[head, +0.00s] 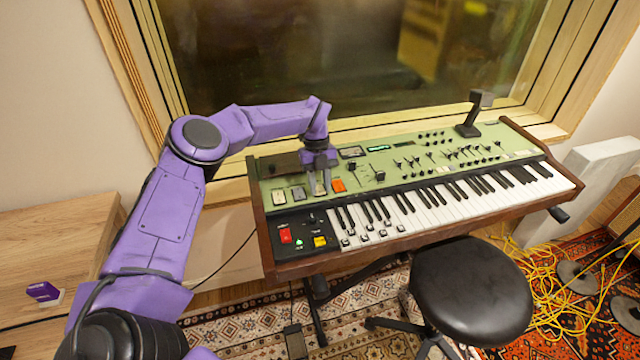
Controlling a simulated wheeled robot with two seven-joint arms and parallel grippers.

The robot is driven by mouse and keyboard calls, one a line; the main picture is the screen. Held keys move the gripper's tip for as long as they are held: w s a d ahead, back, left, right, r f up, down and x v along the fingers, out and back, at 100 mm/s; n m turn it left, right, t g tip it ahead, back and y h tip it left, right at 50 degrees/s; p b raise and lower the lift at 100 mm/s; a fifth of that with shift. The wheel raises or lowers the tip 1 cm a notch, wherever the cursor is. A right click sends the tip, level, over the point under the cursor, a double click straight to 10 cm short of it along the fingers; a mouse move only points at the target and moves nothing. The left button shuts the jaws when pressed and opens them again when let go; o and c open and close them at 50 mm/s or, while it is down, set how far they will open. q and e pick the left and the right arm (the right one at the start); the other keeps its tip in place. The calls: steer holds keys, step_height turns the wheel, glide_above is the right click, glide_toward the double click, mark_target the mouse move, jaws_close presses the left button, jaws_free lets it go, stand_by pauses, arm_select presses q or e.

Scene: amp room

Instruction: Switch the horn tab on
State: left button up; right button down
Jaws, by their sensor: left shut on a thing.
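The green-topped keyboard (400,158) stands below the window, with a row of small tabs at its left end. Two grey tabs (288,195) lie left of my gripper and an orange tab (339,185) lies just right of it. My left gripper (319,184) points down and is shut on a pale tab between these, which its fingers partly cover. The labels are too small to read, so I cannot tell which tab is the horn tab or how it is set. My right gripper is not in view.
A black panel (305,232) with red and yellow switches lies in front of the tabs. A dark upright stand (473,115) rises at the keyboard's back right. A black stool (472,290) stands in front. Yellow cables (560,300) lie on the rug.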

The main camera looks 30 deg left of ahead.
arm_select(q)
steer(key=o, duration=1.1)
steer(key=shift+c, duration=0.2)
steer(key=v, duration=1)
steer(key=shift+r+b, duration=0.25)
steer(key=shift+b, duration=0.1)
steer(key=shift+a, duration=0.1)
